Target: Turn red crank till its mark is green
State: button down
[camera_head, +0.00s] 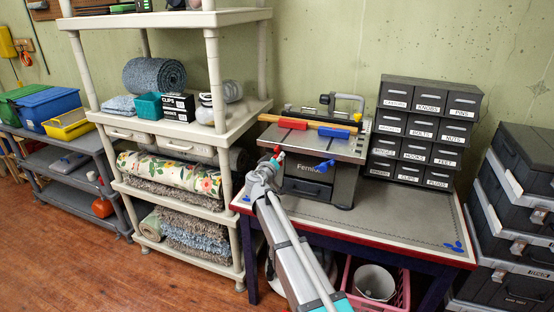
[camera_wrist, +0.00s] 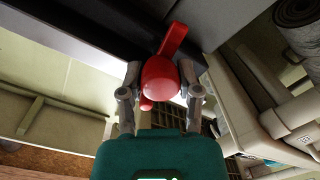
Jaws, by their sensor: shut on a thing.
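The red crank (camera_head: 278,156) is on the left side of a grey bench machine (camera_head: 325,188). In the head view it is mostly hidden by my gripper (camera_head: 271,166). In the wrist view the red crank (camera_wrist: 162,76) shows a round knob and a flat arm running up and right. My gripper (camera_wrist: 160,86) has one finger on each side of the knob and is shut on it. I cannot make out a coloured mark for this crank in either view.
A blue crank (camera_head: 322,167) is on the machine's front. Red (camera_head: 293,123) and blue (camera_head: 335,132) blocks lie on its top. A labelled drawer cabinet (camera_head: 425,130) stands to the right, a cream shelf unit (camera_head: 214,80) close on the left. The workbench's front right (camera_head: 415,225) is mostly clear.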

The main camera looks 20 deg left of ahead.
jog(key=shift+c, duration=1.5)
grip_release()
